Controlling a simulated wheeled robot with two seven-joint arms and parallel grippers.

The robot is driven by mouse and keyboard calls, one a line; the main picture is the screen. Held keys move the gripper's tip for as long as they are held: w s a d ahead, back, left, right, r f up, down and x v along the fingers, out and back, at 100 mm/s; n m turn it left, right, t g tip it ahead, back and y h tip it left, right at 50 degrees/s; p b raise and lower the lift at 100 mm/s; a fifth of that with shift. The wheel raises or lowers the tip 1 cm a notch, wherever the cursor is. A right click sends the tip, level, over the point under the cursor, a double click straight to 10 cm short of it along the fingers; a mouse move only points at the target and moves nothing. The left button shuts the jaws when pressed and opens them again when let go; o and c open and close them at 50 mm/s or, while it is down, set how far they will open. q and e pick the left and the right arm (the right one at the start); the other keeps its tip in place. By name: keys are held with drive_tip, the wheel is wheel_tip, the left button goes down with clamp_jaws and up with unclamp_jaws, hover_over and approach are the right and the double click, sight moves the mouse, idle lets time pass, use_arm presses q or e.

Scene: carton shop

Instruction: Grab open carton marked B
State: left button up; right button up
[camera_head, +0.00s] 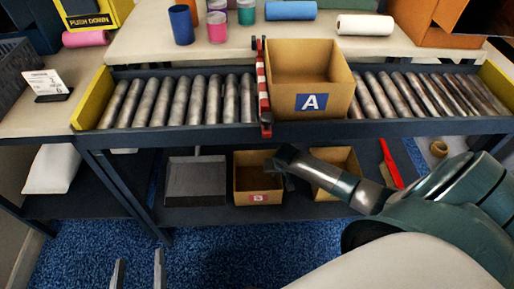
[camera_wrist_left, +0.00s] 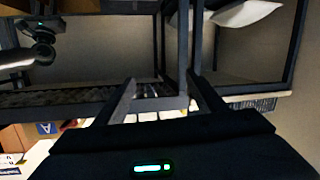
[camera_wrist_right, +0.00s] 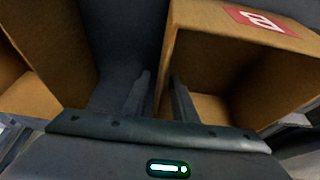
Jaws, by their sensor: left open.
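The open carton with a red label (camera_head: 258,184), its letter looking like B, stands upright on the shelf under the conveyor. My right gripper (camera_head: 277,165) is at its upper right edge. In the right wrist view this carton (camera_wrist_right: 210,65) appears inverted, with its red label at the top. The right fingers (camera_wrist_right: 158,95) lie on both sides of its near wall; whether they press on it is unclear. My left gripper (camera_head: 138,270) is open and empty, low at the front left, away from the cartons; its fingers also show in the left wrist view (camera_wrist_left: 163,98).
Carton A (camera_head: 310,75) stands on the roller conveyor (camera_head: 180,101) beside a red-and-white striped bar (camera_head: 263,85). Another open carton (camera_head: 338,170) is right of the red-labelled one. A grey dustpan (camera_head: 195,180) is on its left. The blue floor in front is clear.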

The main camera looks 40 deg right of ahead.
drive_tip(key=shift+b+x, duration=0.45)
drive_tip(key=shift+x, duration=0.7)
drive_tip(key=shift+f, duration=0.4)
use_arm(q)
drive_tip(key=r+t, duration=0.2)
drive_tip(key=r, duration=0.1)
drive_tip(key=d+r, duration=0.1)
drive_tip(key=shift+r+t+h, duration=0.35)
drive_tip(key=shift+t+h, duration=0.05)
use_arm(e)
clamp_jaws()
